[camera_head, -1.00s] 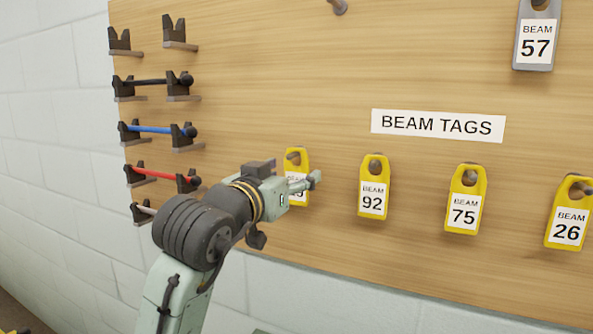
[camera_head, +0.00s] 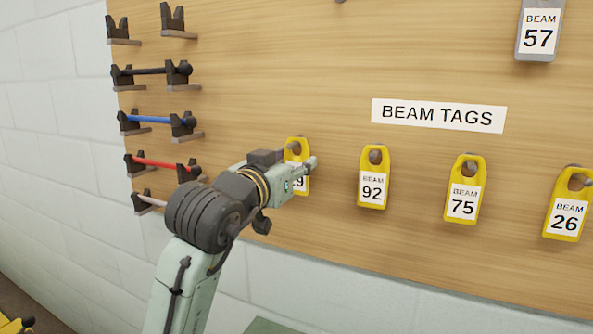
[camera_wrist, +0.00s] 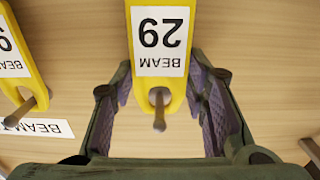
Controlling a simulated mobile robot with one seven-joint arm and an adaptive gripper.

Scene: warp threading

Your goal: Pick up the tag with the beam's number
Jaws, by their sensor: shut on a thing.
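A yellow tag reading BEAM 29 (camera_wrist: 160,60) is upside down in the wrist view; its peg shows through its hole. In the head view this tag (camera_head: 297,143) is at the left end of the tag row, partly hidden by my gripper (camera_head: 311,165). My gripper is shut on it, one finger at each side edge. Other yellow tags hang on pegs to the right: BEAM 92 (camera_head: 372,190), BEAM 75 (camera_head: 462,203) and BEAM 26 (camera_head: 566,217). A grey BEAM 57 tag (camera_head: 538,38) hangs at the upper right.
A BEAM TAGS label (camera_head: 438,115) is on the wooden board (camera_head: 300,60) above the row. Black brackets (camera_head: 175,73) with coloured rods, including a blue rod (camera_head: 156,116) and red rod (camera_head: 154,162), line the board's left side. The board between tags is clear.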

